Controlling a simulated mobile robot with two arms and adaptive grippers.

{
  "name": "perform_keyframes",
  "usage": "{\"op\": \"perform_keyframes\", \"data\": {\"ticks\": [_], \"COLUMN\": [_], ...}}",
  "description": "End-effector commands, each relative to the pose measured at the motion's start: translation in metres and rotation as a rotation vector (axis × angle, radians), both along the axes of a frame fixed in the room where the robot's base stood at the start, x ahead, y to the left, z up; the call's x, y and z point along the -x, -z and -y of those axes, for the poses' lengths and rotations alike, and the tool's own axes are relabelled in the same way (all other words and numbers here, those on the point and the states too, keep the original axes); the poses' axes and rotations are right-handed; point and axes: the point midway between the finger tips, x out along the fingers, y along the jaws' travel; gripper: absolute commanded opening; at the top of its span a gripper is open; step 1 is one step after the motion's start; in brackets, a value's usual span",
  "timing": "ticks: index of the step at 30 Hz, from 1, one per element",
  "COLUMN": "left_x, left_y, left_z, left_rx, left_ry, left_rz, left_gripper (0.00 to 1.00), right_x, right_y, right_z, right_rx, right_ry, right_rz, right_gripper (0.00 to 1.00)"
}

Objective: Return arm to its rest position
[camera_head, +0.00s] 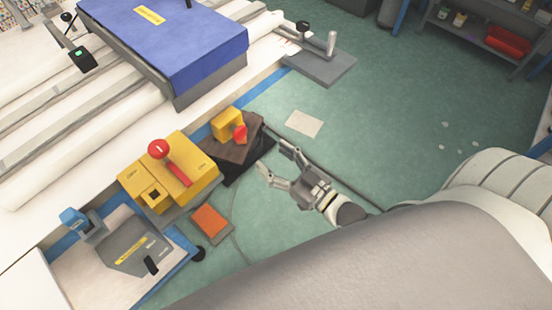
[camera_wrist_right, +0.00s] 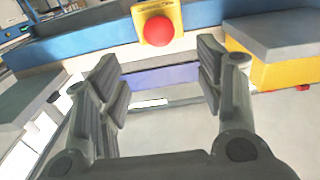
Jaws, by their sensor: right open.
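My right gripper (camera_head: 272,160) is open and empty in the head view, held out over the green floor beside the workbench. Its two grey fingers also show spread apart in the right wrist view (camera_wrist_right: 160,88). Just left of it in the head view is a yellow box with a red button (camera_head: 227,123) on a dark block at the bench edge. The same yellow box and red button show beyond the fingers in the right wrist view (camera_wrist_right: 157,25), apart from them. My left gripper is not in view.
A yellow machine (camera_head: 172,170) with a red-knobbed lever stands on the bench, with an orange pedal (camera_head: 210,221) below it. A blue-topped block (camera_head: 165,40) lies across white rolls. A grey machine (camera_head: 135,245) is at lower left. The green floor (camera_head: 390,110) on the right is mostly clear.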

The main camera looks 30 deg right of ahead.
Motion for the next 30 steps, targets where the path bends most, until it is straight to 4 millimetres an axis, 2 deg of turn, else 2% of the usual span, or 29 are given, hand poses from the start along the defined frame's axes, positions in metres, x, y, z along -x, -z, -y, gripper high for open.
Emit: {"op": "perform_keyframes", "data": {"ticks": [10, 11, 14, 17, 19, 21, 23, 24, 26, 27, 29, 30], "left_x": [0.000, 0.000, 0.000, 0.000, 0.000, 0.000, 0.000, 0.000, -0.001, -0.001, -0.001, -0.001], "left_y": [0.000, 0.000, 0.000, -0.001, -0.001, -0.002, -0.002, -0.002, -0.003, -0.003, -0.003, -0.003], "left_z": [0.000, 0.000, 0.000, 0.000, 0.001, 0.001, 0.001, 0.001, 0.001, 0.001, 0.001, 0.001], "left_rx": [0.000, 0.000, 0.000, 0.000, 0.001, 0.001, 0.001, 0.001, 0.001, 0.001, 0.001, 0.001], "left_ry": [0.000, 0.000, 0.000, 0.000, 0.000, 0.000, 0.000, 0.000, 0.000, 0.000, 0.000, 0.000], "left_rz": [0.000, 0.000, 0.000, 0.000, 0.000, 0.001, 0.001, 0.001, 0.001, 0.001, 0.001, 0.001], "left_gripper": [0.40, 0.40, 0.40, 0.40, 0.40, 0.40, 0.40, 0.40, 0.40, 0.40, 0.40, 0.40], "right_x": [0.000, 0.000, -0.001, 0.005, 0.016, 0.032, 0.051, 0.066, 0.092, 0.112, 0.144, 0.166], "right_y": [0.004, 0.009, 0.040, 0.100, 0.150, 0.201, 0.242, 0.269, 0.307, 0.331, 0.363, 0.383], "right_z": [0.001, 0.002, 0.009, 0.022, 0.033, 0.043, 0.051, 0.054, 0.059, 0.061, 0.062, 0.062], "right_rx": [0.004, 0.008, 0.039, 0.092, 0.135, 0.176, 0.211, 0.231, 0.260, 0.280, 0.307, 0.322], "right_ry": [0.002, 0.005, 0.025, 0.058, 0.085, 0.108, 0.125, 0.135, 0.146, 0.151, 0.155, 0.157], "right_rz": [-0.008, -0.017, -0.080, -0.204, -0.315, -0.433, -0.539, -0.609, -0.718, -0.792, -0.904, -0.977], "right_gripper": [0.62, 0.62, 0.62, 0.62, 0.62, 0.62, 0.62, 0.62, 0.62, 0.62, 0.62, 0.62]}}
